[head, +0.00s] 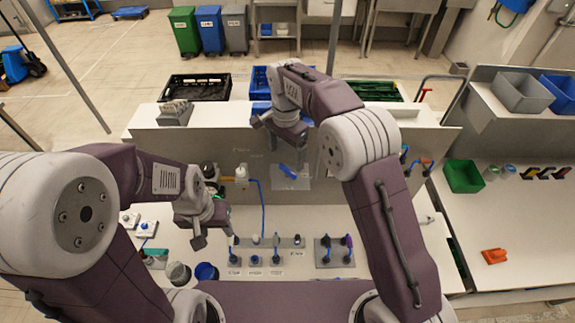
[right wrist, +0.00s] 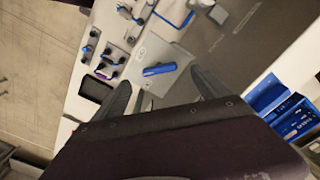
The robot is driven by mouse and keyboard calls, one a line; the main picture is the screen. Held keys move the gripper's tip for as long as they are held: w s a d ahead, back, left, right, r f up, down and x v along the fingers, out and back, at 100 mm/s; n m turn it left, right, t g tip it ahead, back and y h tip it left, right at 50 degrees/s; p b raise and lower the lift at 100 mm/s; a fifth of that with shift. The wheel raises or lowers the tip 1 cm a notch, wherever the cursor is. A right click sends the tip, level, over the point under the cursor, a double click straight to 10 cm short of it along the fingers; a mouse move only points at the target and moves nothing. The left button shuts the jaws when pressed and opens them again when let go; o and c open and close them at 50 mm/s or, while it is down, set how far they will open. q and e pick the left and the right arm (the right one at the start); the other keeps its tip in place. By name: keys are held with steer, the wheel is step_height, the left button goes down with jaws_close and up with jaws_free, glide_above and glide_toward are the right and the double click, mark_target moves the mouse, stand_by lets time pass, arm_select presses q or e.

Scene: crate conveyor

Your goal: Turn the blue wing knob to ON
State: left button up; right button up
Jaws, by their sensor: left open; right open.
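The blue wing knob (head: 290,171) sits on a light plate (head: 291,182) on the grey upright panel, near the middle of the head view. Its wing slants from upper left to lower right there. In the right wrist view the knob (right wrist: 159,69) is a blue bar, slightly tilted, beyond and between the fingers. The ON mark is too small to read. My right gripper (head: 281,135) is open and empty, above the knob and apart from it; its two fingers also show in the right wrist view (right wrist: 161,92). My left gripper (head: 214,229) is open and empty, left of the knob.
A blue hose (head: 262,210) runs down the panel left of the knob. Switches on a grey strip (head: 265,242) and a second switch block (head: 333,251) stand on the bench below. Black, blue and green crates line the back. A green bin (head: 463,176) stands at right.

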mark_target(288, 169)
steer(key=f, duration=0.1)
steer(key=f+p, duration=0.1)
steer(key=f, duration=0.1)
steer(key=d+f, duration=0.1)
steer(key=shift+w+f, duration=0.15)
steer(key=shift+f, duration=0.25)
steer(key=shift+a+f, duration=0.15)
steer(key=shift+f, duration=0.25)
steer(key=shift+a+f, duration=0.25)
steer(key=shift+d, duration=0.15)
steer(key=c, duration=1.4)
steer(key=shift+n+p, duration=0.3)
steer(key=n, duration=0.3)
steer(key=shift+r+n, duration=0.1)
steer(key=shift+n, duration=0.2)
steer(key=shift+n+p, duration=0.4)
steer(key=shift+n, duration=1.9)
